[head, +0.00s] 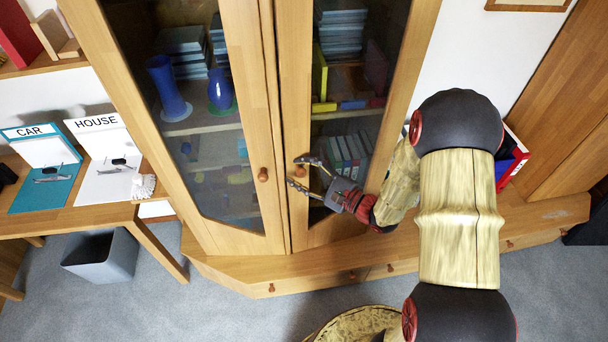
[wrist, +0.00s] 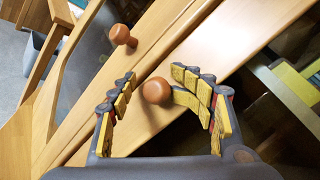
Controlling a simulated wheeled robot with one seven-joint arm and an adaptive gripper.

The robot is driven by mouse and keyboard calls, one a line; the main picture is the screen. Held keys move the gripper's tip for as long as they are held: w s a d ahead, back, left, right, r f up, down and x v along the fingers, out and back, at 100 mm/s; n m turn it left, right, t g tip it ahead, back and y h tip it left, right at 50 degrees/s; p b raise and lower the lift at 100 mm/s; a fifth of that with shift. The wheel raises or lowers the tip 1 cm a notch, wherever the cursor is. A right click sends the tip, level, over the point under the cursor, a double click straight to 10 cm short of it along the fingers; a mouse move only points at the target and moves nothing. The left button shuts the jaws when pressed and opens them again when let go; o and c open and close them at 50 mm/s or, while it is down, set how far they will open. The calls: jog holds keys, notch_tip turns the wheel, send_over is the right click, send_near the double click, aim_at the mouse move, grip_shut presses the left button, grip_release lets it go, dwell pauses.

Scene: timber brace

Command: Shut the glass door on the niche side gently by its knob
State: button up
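A tall wooden cabinet has two glass doors, a left one (head: 205,120) and a right one (head: 292,80). Each has a round brown knob at its inner edge: the left door's knob (head: 263,174) and the right door's knob (head: 300,171). My gripper (head: 302,173) is at the right door's knob, fingers spread. In the wrist view the right door's knob (wrist: 156,90) sits between the open fingers, close to one, contact unclear. The left door's knob (wrist: 120,34) stands clear. I cannot tell whether the right door is fully shut.
Books and blue vases (head: 167,88) stand behind the glass. A low ledge with drawers (head: 330,272) runs below the doors. A table (head: 95,218) with CAR and HOUSE boards and a grey bin (head: 103,257) are at left. A red-and-blue binder (head: 511,158) stands at right.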

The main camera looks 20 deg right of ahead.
jog(key=shift+o, duration=0.6)
jog(key=shift+s+f, duration=0.2)
jog(key=shift+f, duration=0.15)
jog(key=shift+d, duration=0.15)
jog(key=shift+d, duration=0.1)
jog(key=shift+s+d, duration=0.3)
jog(key=shift+d, duration=0.1)
jog(key=v, duration=1.1)
jog(key=shift+a, duration=0.1)
